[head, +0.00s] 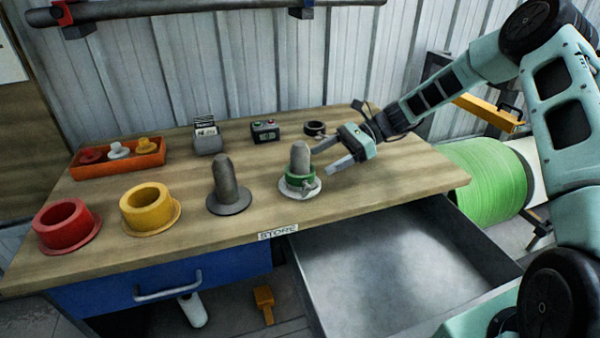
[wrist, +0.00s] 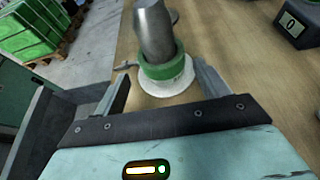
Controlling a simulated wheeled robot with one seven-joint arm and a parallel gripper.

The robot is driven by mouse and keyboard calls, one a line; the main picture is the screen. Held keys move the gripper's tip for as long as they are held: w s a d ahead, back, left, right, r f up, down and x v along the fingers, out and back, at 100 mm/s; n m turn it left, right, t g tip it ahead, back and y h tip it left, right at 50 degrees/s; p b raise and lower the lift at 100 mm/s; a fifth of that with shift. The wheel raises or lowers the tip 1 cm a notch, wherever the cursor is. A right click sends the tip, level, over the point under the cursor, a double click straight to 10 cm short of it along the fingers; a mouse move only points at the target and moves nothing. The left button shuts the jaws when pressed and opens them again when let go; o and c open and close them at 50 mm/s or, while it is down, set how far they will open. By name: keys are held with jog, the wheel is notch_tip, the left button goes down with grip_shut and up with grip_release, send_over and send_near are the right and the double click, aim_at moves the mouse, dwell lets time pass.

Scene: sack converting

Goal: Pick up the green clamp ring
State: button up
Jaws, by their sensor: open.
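The green clamp ring (head: 300,181) sits around the lower part of a grey rounded post (head: 300,157), just above a pale round base (head: 300,192) on the workbench. A small metal lever sticks out from the ring's side. In the wrist view the ring (wrist: 161,67) shows ahead of my gripper, between the lines of the two fingers. My gripper (head: 328,157) is open and empty, to the right of the post in the head view, with its fingers pointing towards it. In the wrist view the fingertips (wrist: 160,76) are spread to either side of the ring; I cannot tell whether they touch it.
A second grey post (head: 227,182), a yellow flanged ring (head: 148,208) and a red one (head: 66,225) stand to the left. A small black ring (head: 315,128) and a display box (head: 265,132) lie behind. An open metal drawer (head: 400,262) juts out below the bench.

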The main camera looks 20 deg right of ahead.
aim_at(300, 170)
jog(key=shift+x, duration=3.95)
jog(key=shift+w+r, duration=0.1)
jog(key=shift+r, duration=0.05)
jog(key=c, duration=0.9)
jog(key=shift+c, duration=1.1)
jog(key=shift+r, duration=0.15)
